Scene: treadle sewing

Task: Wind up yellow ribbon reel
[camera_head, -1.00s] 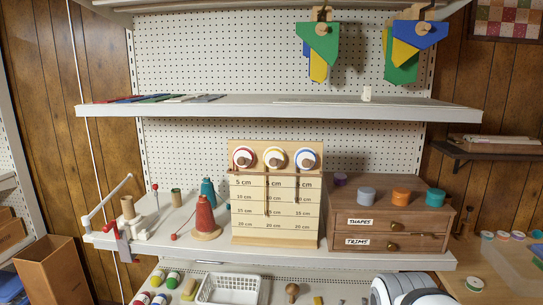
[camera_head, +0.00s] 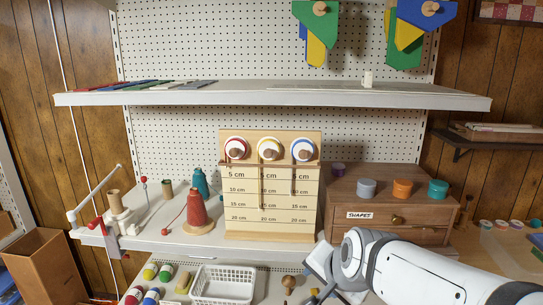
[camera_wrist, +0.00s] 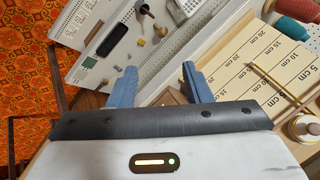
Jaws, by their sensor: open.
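The yellow ribbon reel (camera_head: 268,150) is the middle of three reels on an upright wooden board (camera_head: 267,237) with cm scales. It has a white face, a yellow rim and a brown knob. The red reel (camera_head: 236,149) is to its left and the blue reel (camera_head: 302,149) to its right. My gripper (camera_wrist: 158,68) is open and empty, its blue fingers apart. In the head view it is low, in front of and below the board's right side, touching no reel. The wrist view shows a reel with a yellowish rim (camera_wrist: 306,127) beside the gripper; I cannot tell which.
A wooden drawer box (camera_head: 345,188) with ribbon rolls stands right of the board. Thread cones, including a red one (camera_head: 197,210), and a clamped winder (camera_head: 97,225) are on the left. A white basket (camera_head: 226,284) sits on the lower shelf. The upper shelf (camera_head: 270,97) overhangs.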

